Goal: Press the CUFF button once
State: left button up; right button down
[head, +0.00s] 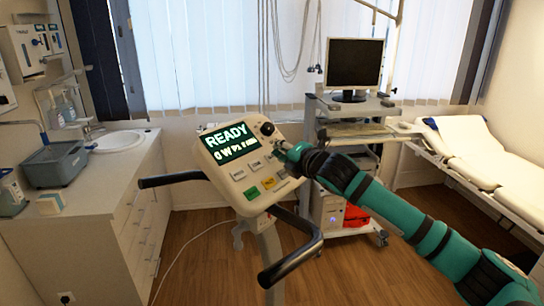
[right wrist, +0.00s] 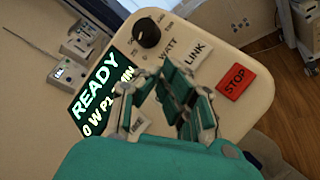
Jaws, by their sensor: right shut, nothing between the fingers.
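The bike console (head: 221,161) has a lit display (head: 229,140) reading READY, a black knob (head: 267,128) and several buttons, including a green button (head: 252,193) and a yellow button (head: 269,183). No CUFF label is legible. In the right wrist view, the console shows a LINK button (right wrist: 196,53) and a red STOP button (right wrist: 235,81). A pale button (right wrist: 138,122) is partly hidden, its label unclear. My right gripper (head: 279,146) is shut and empty over the console's right side; its fingers (right wrist: 148,82) hide some buttons. I cannot tell whether they touch. My left gripper is out of view.
Black handlebars (head: 292,260) stick out around the console. A cart with a monitor (head: 354,64) stands behind, and an examination bed (head: 490,160) is at right. Wooden floor shows between them.

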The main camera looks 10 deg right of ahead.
jog(key=shift+w+a+f, duration=0.1)
jog(key=shift+w+f, duration=0.1)
jog(key=shift+f, duration=0.2)
dwell(0.8)
jog(key=shift+r, duration=0.1)
jog(key=shift+s+d+r+p, duration=0.25)
jog(key=shift+r+p, duration=0.35)
jog(key=shift+p, duration=0.4)
jog(key=shift+s, duration=0.15)
